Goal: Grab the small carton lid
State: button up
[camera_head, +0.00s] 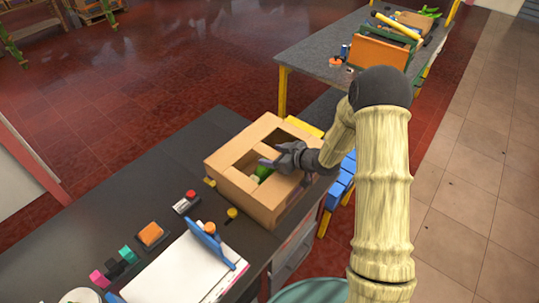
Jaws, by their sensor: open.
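A cardboard carton (227,180) stands at the far right corner of the dark table. Its top has flaps around openings, and something green (262,173) shows inside. The small carton lid cannot be told apart for certain from the flaps. My gripper (268,160) is over the carton's top, reaching in from the right, with its fingers apart and nothing visible between them. I cannot tell whether the fingers touch the cardboard. My arm and gripper hide part of the carton's right side.
The dark table (160,185) holds a clipboard with white paper (185,270), an orange pad (150,234), and small coloured items. A blue thing (345,180) stands right of the carton. A second table (315,50) with an orange box (378,52) is behind.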

aim_at(274, 156)
dwell(0.4)
jog(key=c, duration=1.3)
jog(key=shift+r, duration=0.1)
notch_tip(274, 156, up, 10)
jog(key=b, duration=0.1)
